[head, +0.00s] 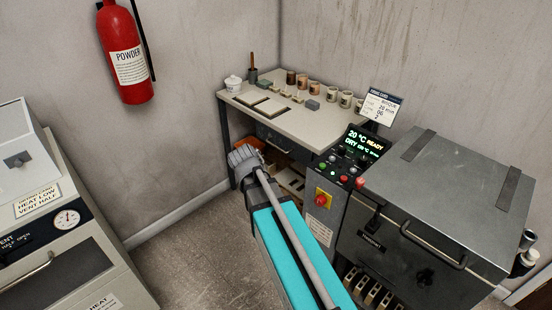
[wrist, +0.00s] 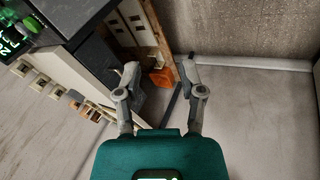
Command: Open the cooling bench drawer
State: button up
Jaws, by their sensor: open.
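The cooling bench (head: 318,128) stands in the corner in the head view, with a pale top and dark legs. Its dark drawer front (head: 277,139) lies just under the top and looks shut, partly hidden by my arm. My gripper (head: 243,157) is in front of the bench, near the left end of the drawer. In the wrist view my gripper (wrist: 160,70) has its fingers wide apart with nothing between them. A dark grey panel (wrist: 97,60), probably the drawer front, shows left of the fingers.
Several mugs (head: 314,88) and tiles stand on the bench top. An orange box (wrist: 159,78) sits under the bench. A grey kiln (head: 430,205) and its control panel (head: 326,196) stand close on the right. A cabinet (head: 60,235) is at left, with open floor (head: 185,245) between.

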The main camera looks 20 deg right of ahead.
jog(key=w+d+f+n+t+h+b, duration=0.1)
jog(key=w+d+f+t+h+b, duration=0.15)
jog(key=w+b, duration=0.25)
jog(key=w+d+f+n+t+h+b, duration=0.1)
jog(key=w+d+f+h+b, duration=0.1)
jog(key=w+d+f+b, duration=0.25)
jog(key=n+t+h+b, duration=0.3)
jog(key=n+t+b, duration=0.2)
jog(key=b, duration=0.7)
send_near(277, 147)
jog(key=v, duration=0.4)
jog(key=shift+w+d+r+g+y, duration=0.1)
jog(key=shift+d+r+g+y, duration=0.05)
jog(key=shift+d+g+y, duration=0.1)
jog(key=b+x, duration=0.3)
jog(key=x, duration=1)
jog(key=shift+w+d, duration=0.2)
jog(key=shift+w, duration=0.05)
grip_shut()
